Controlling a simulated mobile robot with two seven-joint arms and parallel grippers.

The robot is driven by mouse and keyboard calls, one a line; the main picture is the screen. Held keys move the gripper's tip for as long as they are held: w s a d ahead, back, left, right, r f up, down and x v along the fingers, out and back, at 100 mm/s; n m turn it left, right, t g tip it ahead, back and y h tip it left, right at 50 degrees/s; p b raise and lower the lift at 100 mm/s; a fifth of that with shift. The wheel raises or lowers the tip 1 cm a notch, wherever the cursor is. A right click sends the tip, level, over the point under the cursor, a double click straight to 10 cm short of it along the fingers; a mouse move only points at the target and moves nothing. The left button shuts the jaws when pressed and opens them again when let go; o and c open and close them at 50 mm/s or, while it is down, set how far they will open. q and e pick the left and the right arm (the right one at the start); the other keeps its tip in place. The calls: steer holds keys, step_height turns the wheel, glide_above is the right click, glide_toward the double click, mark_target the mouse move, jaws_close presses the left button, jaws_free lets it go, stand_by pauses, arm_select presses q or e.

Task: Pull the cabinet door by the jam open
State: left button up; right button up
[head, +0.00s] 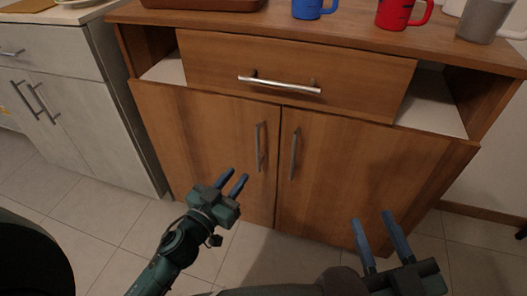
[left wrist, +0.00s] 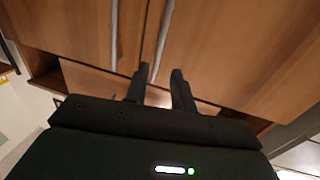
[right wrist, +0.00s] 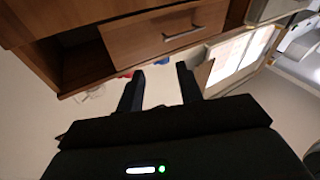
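A wooden cabinet has two doors below one drawer. The left door (head: 205,140) and the right door (head: 350,170) are both shut in the head view, each with an upright metal handle near the centre seam: left handle (head: 260,146), right handle (head: 294,154). No jam is visible. My left gripper (head: 232,178) is open and empty, in front of the left door, low and left of its handle. In the left wrist view, its fingers (left wrist: 158,85) point toward the doors. My right gripper (head: 377,228) is open and empty, in front of the right door's lower right.
The drawer (head: 290,75) with a horizontal handle (head: 280,84) is shut. A blue mug (head: 307,9), a red mug (head: 394,14) and a grey cup (head: 483,20) stand on top. A pale cabinet (head: 70,110) stands at left. Tiled floor in front is free.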

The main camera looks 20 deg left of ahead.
mark_target(257, 151)
arm_select(q)
steer(key=b+x, duration=0.1)
steer(key=x, duration=1)
steer(key=shift+w+d, duration=0.1)
steer(key=shift+w, duration=0.25)
steer(key=shift+c, duration=0.5)
jaws_close()
